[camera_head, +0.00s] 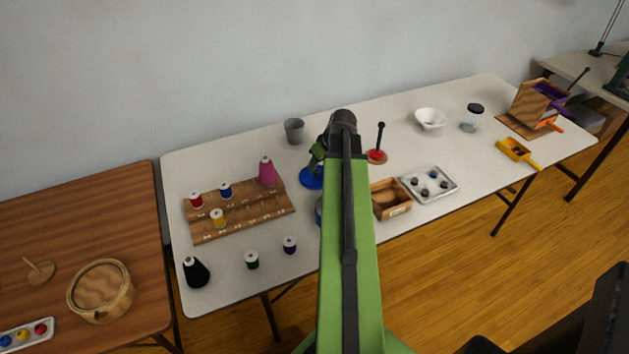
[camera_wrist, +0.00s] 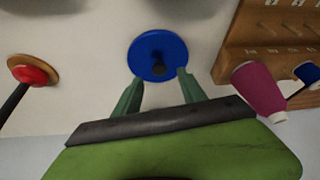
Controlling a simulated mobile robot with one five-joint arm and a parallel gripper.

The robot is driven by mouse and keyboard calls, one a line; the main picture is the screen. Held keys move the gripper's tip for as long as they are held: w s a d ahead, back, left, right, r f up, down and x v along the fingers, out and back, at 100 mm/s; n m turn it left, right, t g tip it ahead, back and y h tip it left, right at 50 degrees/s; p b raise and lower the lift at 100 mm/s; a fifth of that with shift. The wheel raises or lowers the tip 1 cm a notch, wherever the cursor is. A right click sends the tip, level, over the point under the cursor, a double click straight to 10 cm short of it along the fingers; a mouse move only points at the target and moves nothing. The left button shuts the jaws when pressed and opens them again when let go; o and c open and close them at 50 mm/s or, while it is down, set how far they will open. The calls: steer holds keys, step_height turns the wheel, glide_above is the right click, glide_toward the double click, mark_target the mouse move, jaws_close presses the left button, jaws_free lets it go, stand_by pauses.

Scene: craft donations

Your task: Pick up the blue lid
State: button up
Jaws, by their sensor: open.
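The blue lid (camera_wrist: 158,54) is a round disc with a dark knob at its middle, lying on the white table. In the head view the lid (camera_head: 311,177) is partly hidden behind my arm. My gripper (camera_wrist: 157,88) is open, with its two green fingers spread near the lid's knob side in the wrist view. It also shows in the head view (camera_head: 318,152), just above the lid and mostly behind my arm.
Close by stand a wooden spool rack (camera_head: 245,222) with a magenta cone (camera_head: 267,172), a red-based post (camera_head: 377,156), a grey cup (camera_head: 294,131) and a wooden box (camera_head: 390,205). A muffin-like white tray (camera_head: 428,197) lies right of the box. The table's back middle is clear.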

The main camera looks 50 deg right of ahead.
mark_target(316, 171)
steer(key=b+x, duration=0.4)
steer(key=x, duration=0.1)
steer(key=shift+w+d+f, duration=0.1)
steer(key=shift+f, duration=0.05)
steer(key=shift+r, duration=0.2)
steer(key=shift+c, duration=0.4)
jaws_close()
